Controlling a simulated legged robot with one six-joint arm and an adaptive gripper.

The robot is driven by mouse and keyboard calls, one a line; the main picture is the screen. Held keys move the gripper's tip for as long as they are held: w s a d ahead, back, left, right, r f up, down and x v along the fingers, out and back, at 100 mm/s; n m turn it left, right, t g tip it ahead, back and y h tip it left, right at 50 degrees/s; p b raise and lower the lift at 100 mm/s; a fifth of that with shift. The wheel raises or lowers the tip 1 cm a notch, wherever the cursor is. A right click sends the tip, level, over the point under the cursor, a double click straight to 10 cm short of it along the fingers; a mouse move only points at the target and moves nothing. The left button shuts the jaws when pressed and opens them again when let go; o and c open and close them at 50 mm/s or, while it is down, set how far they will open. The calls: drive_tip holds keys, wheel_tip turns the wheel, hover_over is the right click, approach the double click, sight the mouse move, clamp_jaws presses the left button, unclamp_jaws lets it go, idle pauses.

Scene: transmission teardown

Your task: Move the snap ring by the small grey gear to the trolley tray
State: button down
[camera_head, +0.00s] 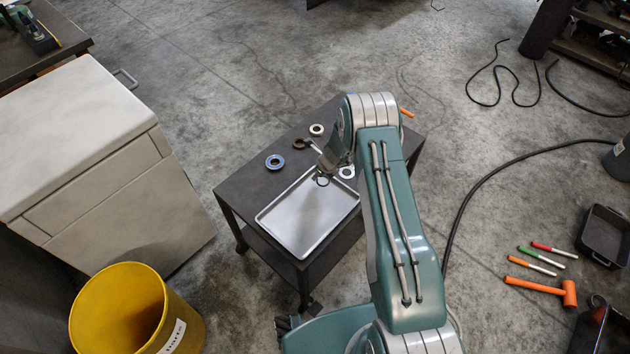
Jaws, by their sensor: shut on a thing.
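My gripper (321,174) is over the trolley, shut on a small dark ring, the snap ring (322,182). The ring hangs below the fingertips, over the upper part of the trolley tray (280,225). I cannot tell its exact height above the tray. The tray is a shallow silver rectangle on the dark trolley top (240,185), and its visible floor is bare. Two small pale grey ring-shaped parts lie on the trolley, one at the back (316,129) and one right of the gripper (347,172). I cannot tell which is the small grey gear.
A blue ring (275,162) and a brown ring (299,144) lie behind the tray. A pale cabinet (90,150) and a yellow bin (125,310) stand at left. An orange mallet (545,289), markers and a black tray (604,236) lie on the floor at right.

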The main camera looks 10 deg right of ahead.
sight(313, 183)
drive_tip(key=shift+w+a+f, duration=0.3)
drive_tip(key=shift+a+f, duration=0.1)
drive_tip(key=shift+f, duration=0.2)
wheel_tip(313, 183, down, 4)
drive_tip(key=shift+w+a+r, duration=0.1)
drive_tip(key=shift+a+r, duration=0.05)
drive_tip(key=shift+r, duration=0.1)
drive_tip(key=shift+c, duration=2.3)
unclamp_jaws()
